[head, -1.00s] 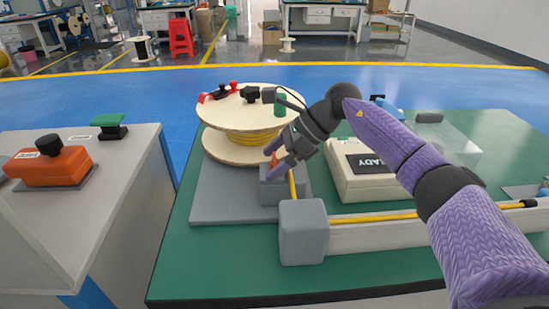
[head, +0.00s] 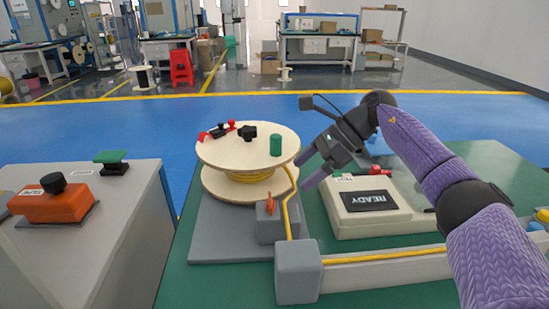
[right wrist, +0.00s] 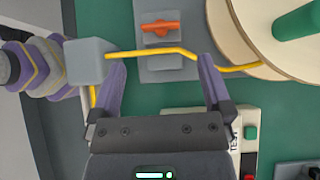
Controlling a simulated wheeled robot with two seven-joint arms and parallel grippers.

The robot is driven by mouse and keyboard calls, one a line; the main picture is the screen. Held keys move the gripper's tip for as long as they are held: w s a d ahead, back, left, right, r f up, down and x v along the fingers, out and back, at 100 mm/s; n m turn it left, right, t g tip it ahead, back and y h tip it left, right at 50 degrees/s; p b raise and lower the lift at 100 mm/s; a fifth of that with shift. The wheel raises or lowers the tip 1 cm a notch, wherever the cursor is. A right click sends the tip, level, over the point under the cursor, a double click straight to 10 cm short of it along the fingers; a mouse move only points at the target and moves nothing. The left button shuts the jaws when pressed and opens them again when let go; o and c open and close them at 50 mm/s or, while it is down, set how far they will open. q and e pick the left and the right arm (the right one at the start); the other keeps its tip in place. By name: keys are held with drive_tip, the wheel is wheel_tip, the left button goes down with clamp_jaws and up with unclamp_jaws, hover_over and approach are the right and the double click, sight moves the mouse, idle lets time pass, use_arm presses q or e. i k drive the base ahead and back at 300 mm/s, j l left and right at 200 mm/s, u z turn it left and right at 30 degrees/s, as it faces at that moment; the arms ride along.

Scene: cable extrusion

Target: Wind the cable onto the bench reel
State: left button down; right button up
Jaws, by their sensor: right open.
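The bench reel (head: 247,152) has two pale wooden flanges and yellow cable wound on its core; it also shows at the upper right of the right wrist view (right wrist: 235,35). The yellow cable (head: 385,256) runs along a pale rail to a grey block (head: 298,275), then bends up to the reel. A green handle (head: 275,146) stands on the top flange. An orange lever (head: 269,204) sits on a grey box in front of the reel. My right gripper (head: 308,168) is open and empty, right of the reel. In the wrist view the cable crosses beyond its fingers.
A cream tester (head: 378,205) reading READY stands to the right. A left cabinet carries an orange box with a black knob (head: 50,200) and a green-topped button (head: 110,160). Green bench top (head: 180,285) is bare at the front left.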

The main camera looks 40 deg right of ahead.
sight(235, 170)
drive_tip(key=k+j, duration=0.8)
drive_tip(key=j, duration=0.15)
